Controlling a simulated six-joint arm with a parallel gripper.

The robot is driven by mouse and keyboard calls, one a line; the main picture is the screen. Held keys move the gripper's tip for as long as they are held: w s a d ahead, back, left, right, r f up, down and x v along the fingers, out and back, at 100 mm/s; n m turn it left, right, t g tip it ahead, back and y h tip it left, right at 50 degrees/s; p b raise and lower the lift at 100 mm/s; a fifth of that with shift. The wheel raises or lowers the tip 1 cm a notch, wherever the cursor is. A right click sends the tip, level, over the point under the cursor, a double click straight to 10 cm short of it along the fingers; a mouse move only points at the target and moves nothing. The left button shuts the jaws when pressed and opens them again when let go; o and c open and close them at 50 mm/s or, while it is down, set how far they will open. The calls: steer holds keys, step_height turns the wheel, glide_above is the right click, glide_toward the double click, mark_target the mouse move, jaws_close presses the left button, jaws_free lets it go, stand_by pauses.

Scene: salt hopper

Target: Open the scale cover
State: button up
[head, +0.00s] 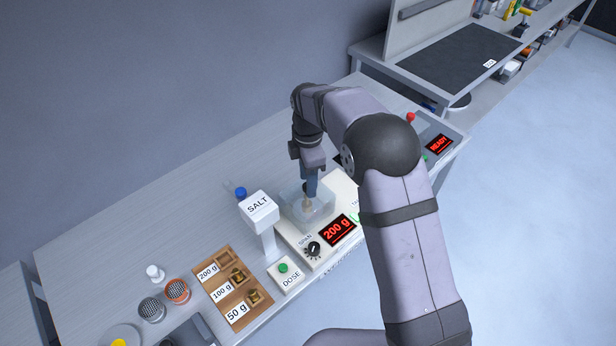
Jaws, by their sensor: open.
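The scale (296,246) stands on the bench with its red display (338,229) reading 200 g. A clear box-like cover (322,214) sits around the weighing area; I cannot tell for sure whether its lid is closed. A brass-coloured shape, likely a weight, shows faintly through the clear walls. My gripper (309,190) points down at the cover from above, with its fingertips at or just over its top. Its jaws are open, and the fingers are small and partly hidden. Whether they touch the cover is unclear.
A white SALT hopper (260,207) stands close left of the cover, with a green DOSE button (283,268) in front. A wooden weight tray (227,308) holds brass weights further left. A READY panel (438,144) is at the right. The bench behind is mostly clear.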

steer(key=shift+f, duration=0.3)
jaws_close()
steer(key=w+d+p, duration=0.2)
steer(key=w+d, duration=0.6)
steer(key=shift+w+d, duration=0.15)
steer(key=shift+w, duration=0.05)
jaws_free()
steer(key=shift+s, duration=0.1)
steer(key=shift+r, duration=0.15)
step_height(320, 180, up, 7)
steer(key=b, duration=0.2)
